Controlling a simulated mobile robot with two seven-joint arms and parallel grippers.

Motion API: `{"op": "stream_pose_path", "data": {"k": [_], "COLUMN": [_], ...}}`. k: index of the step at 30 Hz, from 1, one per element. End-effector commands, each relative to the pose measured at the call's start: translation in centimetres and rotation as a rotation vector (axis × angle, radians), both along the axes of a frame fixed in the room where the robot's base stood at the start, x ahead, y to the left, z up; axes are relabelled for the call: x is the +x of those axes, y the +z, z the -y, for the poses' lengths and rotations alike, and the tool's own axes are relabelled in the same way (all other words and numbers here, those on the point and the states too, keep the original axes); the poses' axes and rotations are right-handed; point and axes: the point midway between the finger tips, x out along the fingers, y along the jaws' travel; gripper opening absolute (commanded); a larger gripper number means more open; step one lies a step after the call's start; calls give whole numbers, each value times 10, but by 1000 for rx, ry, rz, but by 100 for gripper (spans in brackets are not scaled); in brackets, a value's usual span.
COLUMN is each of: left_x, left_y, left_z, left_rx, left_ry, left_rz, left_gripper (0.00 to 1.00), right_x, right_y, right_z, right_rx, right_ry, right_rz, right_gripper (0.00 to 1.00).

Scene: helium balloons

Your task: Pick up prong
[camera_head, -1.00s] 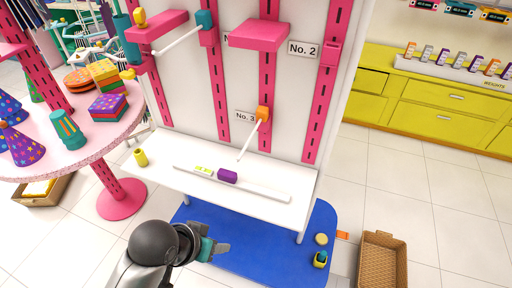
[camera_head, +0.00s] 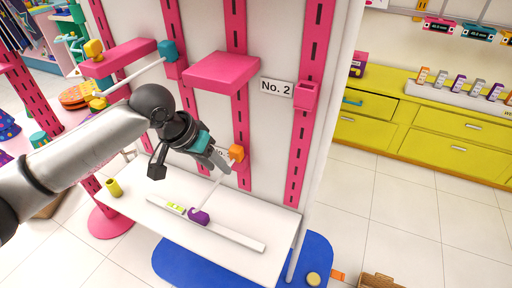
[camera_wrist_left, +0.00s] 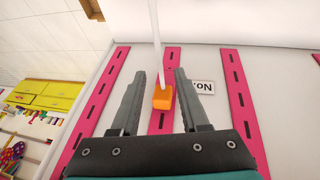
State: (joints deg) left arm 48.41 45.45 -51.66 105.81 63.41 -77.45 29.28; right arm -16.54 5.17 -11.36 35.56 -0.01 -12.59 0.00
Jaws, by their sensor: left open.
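The prong is a thin white rod with an orange base (camera_head: 236,153), fixed to a pink slotted strip on the white board. Its rod (camera_head: 214,187) slopes down to the left from the base. In the left wrist view the orange base (camera_wrist_left: 163,98) shows between the two fingers, and its white rod (camera_wrist_left: 156,35) runs up past the tips. My left gripper (camera_head: 187,166) is open in front of the board, close to the prong; I cannot tell whether it touches. A second white prong with a teal base (camera_head: 170,51) sits higher on the left.
Below is a white shelf (camera_head: 262,262) with a long white bar carrying a level and a purple piece (camera_head: 199,216). A yellow-green cylinder (camera_head: 114,187) stands at its left. Pink ledges (camera_head: 222,72) jut out above. A "No. 2" label (camera_head: 277,88) is right of them.

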Motion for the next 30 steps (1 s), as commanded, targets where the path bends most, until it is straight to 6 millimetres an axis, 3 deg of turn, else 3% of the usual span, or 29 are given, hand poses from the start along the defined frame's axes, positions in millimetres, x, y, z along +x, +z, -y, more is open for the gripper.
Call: {"op": "stream_pose_path", "data": {"k": [5,13,20,28,30], "left_x": [5,15,26,27,27], "left_y": [-5,-33,-60,-63,-63], "left_z": [-2,10,20,22,22], "left_rx": [-2,-2,-1,-1,-1], "left_ry": [16,13,13,13,12], "left_rz": [-6,-5,-2,-1,-2], "left_gripper": [45,45,45,45,39], "right_x": [7,-16,-15,-10,-10], "right_y": [-3,-14,-24,-24,-24], "right_z": [7,-15,-15,-9,-8], "right_rx": [-9,19,19,11,10], "right_ry": [3,-2,-1,0,0], "right_rz": [10,-22,-22,-15,-15], "right_gripper": [100,100,100,100,100]}}
